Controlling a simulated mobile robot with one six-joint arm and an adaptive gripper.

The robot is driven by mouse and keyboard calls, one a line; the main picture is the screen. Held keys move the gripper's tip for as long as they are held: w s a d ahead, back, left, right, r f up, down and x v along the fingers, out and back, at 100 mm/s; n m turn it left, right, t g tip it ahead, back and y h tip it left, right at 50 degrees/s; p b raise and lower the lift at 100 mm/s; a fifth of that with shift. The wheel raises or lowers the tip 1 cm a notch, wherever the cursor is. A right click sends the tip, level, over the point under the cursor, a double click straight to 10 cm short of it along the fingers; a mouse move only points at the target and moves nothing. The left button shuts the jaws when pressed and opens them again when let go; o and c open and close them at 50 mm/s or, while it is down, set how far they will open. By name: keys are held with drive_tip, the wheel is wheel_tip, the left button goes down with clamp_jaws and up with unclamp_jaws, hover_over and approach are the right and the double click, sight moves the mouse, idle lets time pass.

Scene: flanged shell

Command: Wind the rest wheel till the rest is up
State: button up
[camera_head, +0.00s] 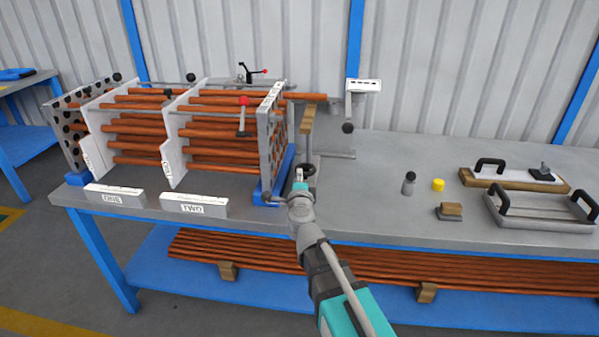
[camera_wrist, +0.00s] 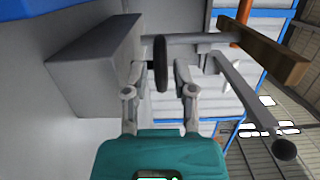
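The rest wheel (camera_head: 309,169) is a small dark wheel low at the bench's front, right of the drilled end plate. In the wrist view the wheel (camera_wrist: 161,63) shows edge-on between my fingertips. My gripper (camera_head: 302,180) is open around it, with a visible gap on each side (camera_wrist: 160,70). The rest appears to be the wood-topped post (camera_head: 308,115) behind the wheel; its wooden block (camera_wrist: 262,48) shows at upper right in the wrist view. A copper tube end (camera_head: 312,96) sticks out near the block's top; I cannot tell whether they touch.
A grey block (camera_wrist: 95,65) stands close left of my fingers. A lever with a black knob (camera_head: 347,128) hangs right of the rest. The tube-filled shell (camera_head: 140,130) stands left. A dark-capped bottle (camera_head: 409,184), yellow cylinder (camera_head: 438,185) and handled trays (camera_head: 540,210) lie right.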

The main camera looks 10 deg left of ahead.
drive_tip(key=s, duration=0.6)
drive_tip(key=shift+d, duration=0.35)
drive_tip(key=shift+w+r+n, duration=0.1)
drive_tip(key=shift+w+n, duration=0.05)
drive_tip(key=shift+n, duration=0.15)
